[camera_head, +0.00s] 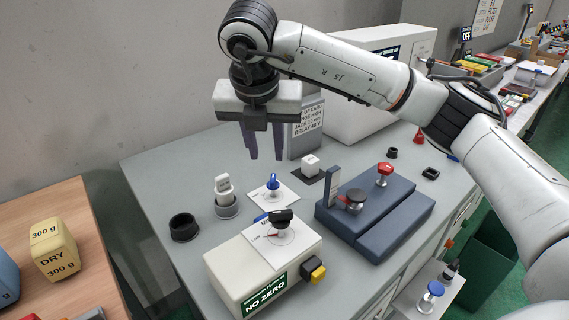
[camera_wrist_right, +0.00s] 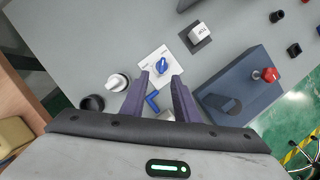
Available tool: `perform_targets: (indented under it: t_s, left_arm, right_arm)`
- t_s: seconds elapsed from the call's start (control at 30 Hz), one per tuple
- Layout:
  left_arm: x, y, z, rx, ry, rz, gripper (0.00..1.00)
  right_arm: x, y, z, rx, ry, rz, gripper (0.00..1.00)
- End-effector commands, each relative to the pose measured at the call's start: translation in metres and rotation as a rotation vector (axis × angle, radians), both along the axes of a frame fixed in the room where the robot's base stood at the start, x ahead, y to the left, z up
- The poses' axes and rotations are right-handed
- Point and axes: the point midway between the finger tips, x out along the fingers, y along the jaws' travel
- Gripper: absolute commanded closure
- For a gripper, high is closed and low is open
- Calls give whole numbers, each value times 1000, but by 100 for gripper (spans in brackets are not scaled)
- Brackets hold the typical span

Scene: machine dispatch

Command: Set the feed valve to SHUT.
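A blue knob (camera_head: 273,182) stands on a white marked plate (camera_head: 287,199) on the grey bench; its lettering is too small to read. It also shows in the right wrist view (camera_wrist_right: 161,66), just beyond and between my fingertips. I cannot read which of these is the feed valve. My right gripper (camera_head: 264,157) is open, empty and pointing down, above and apart from the blue knob. My left gripper is not in view.
A blue-grey block (camera_head: 400,219) with a red knob (camera_head: 384,170) stands to the right. A white-topped part (camera_head: 223,187) and a black ring (camera_head: 184,227) are at left. A white block (camera_head: 310,163), a label stand and a large white cabinet (camera_head: 345,112) are behind.

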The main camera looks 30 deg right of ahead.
Motion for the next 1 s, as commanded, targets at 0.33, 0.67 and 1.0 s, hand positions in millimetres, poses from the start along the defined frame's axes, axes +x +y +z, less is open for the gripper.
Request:
perform_targets:
  t_s: [0.33, 0.67, 1.0]
  left_arm:
    - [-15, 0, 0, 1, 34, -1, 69]
    - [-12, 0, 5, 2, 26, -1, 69]
    - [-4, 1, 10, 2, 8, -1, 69]
  right_arm:
    - [16, -19, -57, -1, 4, -10, 72]
    - [27, -25, -87, 0, 0, -8, 72]
    - [27, -26, -88, 0, 0, -8, 85]
